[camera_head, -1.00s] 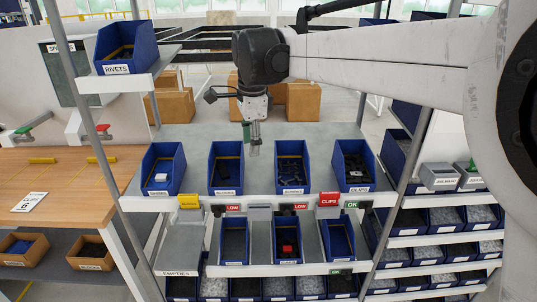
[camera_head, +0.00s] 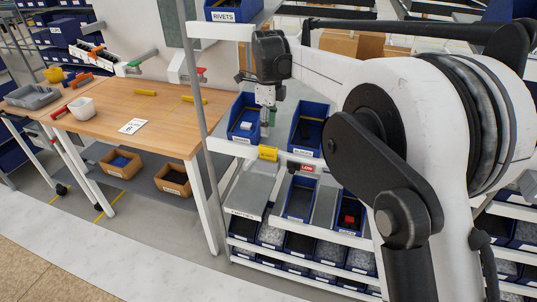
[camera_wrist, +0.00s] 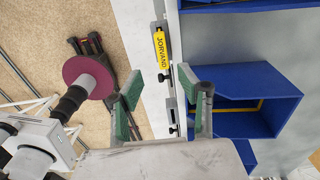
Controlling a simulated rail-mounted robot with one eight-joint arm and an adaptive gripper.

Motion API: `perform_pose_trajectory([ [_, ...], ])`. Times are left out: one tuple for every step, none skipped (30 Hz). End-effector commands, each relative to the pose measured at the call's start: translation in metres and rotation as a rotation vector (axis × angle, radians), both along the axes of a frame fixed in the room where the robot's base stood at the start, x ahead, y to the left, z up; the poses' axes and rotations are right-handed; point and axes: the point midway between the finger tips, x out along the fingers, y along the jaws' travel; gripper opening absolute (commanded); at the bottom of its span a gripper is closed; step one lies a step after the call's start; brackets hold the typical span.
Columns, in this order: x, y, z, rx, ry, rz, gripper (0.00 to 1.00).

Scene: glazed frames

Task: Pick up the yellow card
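The yellow card (camera_head: 268,153) sits at the front edge of the shelf, below the leftmost blue bin in the head view. In the wrist view the yellow card (camera_wrist: 161,50) bears dark lettering and sits in a grey holder on the edge strip. My gripper (camera_head: 267,118) is above and behind the card, over the leftmost bin's right side. In the wrist view my gripper (camera_wrist: 163,100) has its green-padded fingers wide apart with nothing between them. The card shows beyond the fingers, toward the top of the picture, and does not touch them.
Blue bins (camera_head: 243,118) stand on the shelf behind the card. A red LOW card (camera_head: 305,167) is to its right. A grey sloped panel (camera_head: 250,190) lies below. A grey post (camera_head: 194,80) rises at the left, beside a wooden workbench (camera_head: 110,100).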

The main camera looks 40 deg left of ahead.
Motion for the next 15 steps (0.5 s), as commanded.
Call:
perform_pose_trajectory([
  [0.000,0.000,-0.009,0.000,0.000,0.000,0.36],
  [0.000,0.000,-0.014,0.000,0.000,0.000,0.36],
  [0.000,0.000,-0.020,0.000,0.000,0.000,0.36],
  [0.000,0.000,-0.024,0.000,0.000,0.000,0.36],
  [0.000,0.000,-0.028,0.000,0.000,0.000,0.36],
  [0.000,0.000,-0.032,0.000,0.000,0.000,0.36],
  [0.000,0.000,-0.034,0.000,0.000,0.000,0.36],
  [0.000,0.000,-0.036,0.000,0.000,0.001,0.36],
  [0.000,0.000,-0.038,0.000,0.000,0.001,0.36],
  [0.000,0.000,-0.039,0.000,0.000,0.001,0.36],
  [0.000,0.000,-0.041,0.000,0.000,0.001,0.36],
  [0.000,0.000,-0.043,0.000,0.000,0.001,0.36],
  [0.001,0.000,-0.045,0.000,0.000,0.001,0.36],
  [0.001,0.001,-0.048,0.000,0.000,0.001,0.36],
  [0.001,0.002,-0.053,0.000,0.000,0.001,0.36],
])
